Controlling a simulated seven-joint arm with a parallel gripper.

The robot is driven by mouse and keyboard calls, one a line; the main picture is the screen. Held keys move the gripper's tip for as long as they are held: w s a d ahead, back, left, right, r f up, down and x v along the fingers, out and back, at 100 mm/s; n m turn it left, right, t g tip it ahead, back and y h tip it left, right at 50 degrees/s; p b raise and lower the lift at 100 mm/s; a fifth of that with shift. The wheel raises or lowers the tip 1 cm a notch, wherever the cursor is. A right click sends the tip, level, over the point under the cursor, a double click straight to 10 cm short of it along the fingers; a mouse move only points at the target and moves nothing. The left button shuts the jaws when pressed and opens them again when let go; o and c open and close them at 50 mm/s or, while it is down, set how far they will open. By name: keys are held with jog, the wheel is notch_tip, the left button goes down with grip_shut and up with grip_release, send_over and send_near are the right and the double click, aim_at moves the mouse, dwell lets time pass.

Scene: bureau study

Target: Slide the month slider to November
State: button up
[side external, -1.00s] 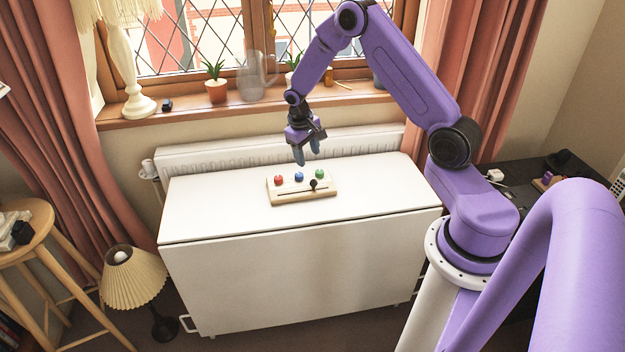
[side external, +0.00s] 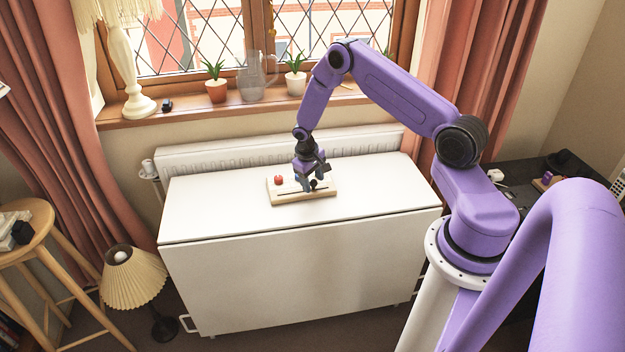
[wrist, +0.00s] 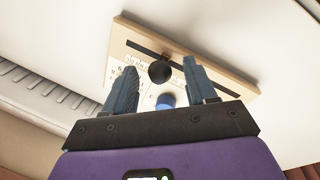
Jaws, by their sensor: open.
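The wooden slider board (side external: 284,198) lies on the white table. It also shows in the wrist view (wrist: 232,78), with a dark slot, small printed marks too small to read and a blue button (wrist: 165,101). The slider's black knob (side external: 314,184) stands right of the slot's middle in the side view. In the wrist view the knob (wrist: 159,72) appears just beyond and between my fingertips. My gripper (side external: 310,188) is open, low over the board. In the wrist view my gripper (wrist: 160,70) has a finger on either side of the knob; contact cannot be told.
A red button (side external: 278,181) shows on the board; my gripper hides the others in the side view. The white table (side external: 215,205) is otherwise clear. A radiator (side external: 200,154) and a windowsill with potted plants stand behind it.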

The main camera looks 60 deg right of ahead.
grip_shut()
jog(key=shift+s+d, duration=0.95)
jog(key=shift+d, duration=0.05)
grip_release()
jog(key=shift+r, duration=0.15)
jog(key=a+r, duration=0.3)
jog(key=r, duration=1.3)
jog(key=shift+w+a+r, duration=0.2)
jog(key=shift+w+r, duration=0.05)
jog(key=shift+r, duration=0.15)
